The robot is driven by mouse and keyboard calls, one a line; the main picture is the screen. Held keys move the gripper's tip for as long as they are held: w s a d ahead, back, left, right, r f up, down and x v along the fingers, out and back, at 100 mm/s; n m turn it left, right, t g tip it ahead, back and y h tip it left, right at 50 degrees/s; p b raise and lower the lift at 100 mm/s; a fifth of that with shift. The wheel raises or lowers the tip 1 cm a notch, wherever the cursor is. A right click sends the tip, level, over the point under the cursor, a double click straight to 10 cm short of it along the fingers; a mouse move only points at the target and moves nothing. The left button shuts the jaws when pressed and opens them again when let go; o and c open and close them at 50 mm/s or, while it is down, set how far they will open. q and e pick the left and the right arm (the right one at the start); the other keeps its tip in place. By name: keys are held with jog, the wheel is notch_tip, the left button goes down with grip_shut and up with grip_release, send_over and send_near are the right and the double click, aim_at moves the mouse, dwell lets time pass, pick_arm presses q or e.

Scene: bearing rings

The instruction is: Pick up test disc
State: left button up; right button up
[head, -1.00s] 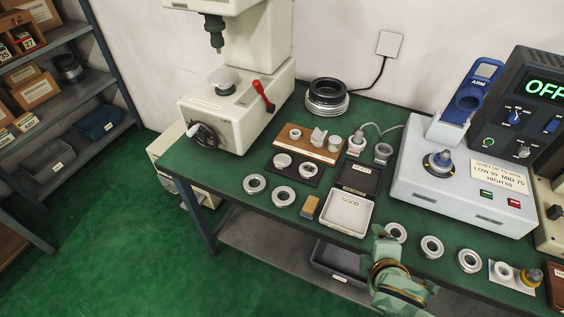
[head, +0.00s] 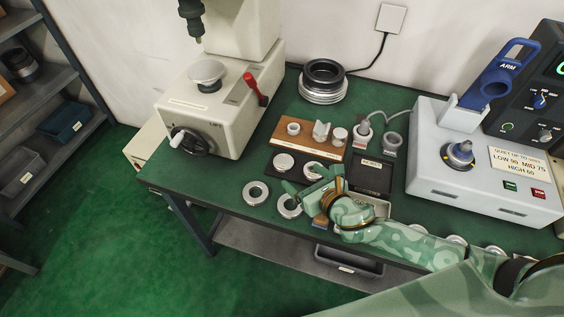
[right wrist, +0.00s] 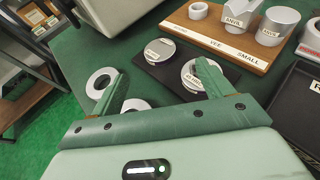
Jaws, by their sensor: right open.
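Two silvery discs with small labels sit on a dark plate (head: 268,163): a left disc (head: 283,162) and a right disc (head: 313,169). I cannot read which is the test disc. My right gripper (head: 298,183) is open and empty at the plate's front edge, near the right disc. In the right wrist view its fingers (right wrist: 158,70) are spread wide. The right finger overlaps the right disc (right wrist: 190,78) and hides part of it. The left disc (right wrist: 160,50) lies beyond, between the fingertips. My left gripper is not in view.
Bearing rings (head: 255,193) lie on the green bench in front of the plate. A wooden block (head: 300,145) with several fittings stands behind it. A press (head: 225,110) stands left. My right arm partly covers the tray and the right-hand rings.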

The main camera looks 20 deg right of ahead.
aim_at(284, 162)
jog(key=shift+w+f, duration=0.35)
jog(key=shift+w, duration=0.25)
jog(key=shift+w+f, duration=0.3)
jog(key=shift+w, duration=0.25)
jog(key=shift+w+a+f+b, duration=0.25)
jog(key=shift+w+a+b, duration=0.3)
jog(key=shift+w, duration=0.2)
jog(key=b+x, duration=0.1)
jog(key=x, duration=0.3)
jog(key=shift+f, duration=0.15)
jog(key=shift+w+a+b, duration=0.15)
jog(key=shift+w+b, duration=0.05)
jog(key=shift+b, duration=0.1)
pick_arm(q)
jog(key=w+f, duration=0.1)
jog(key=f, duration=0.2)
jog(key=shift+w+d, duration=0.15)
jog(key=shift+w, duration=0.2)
pick_arm(e)
jog(key=c, duration=1.3)
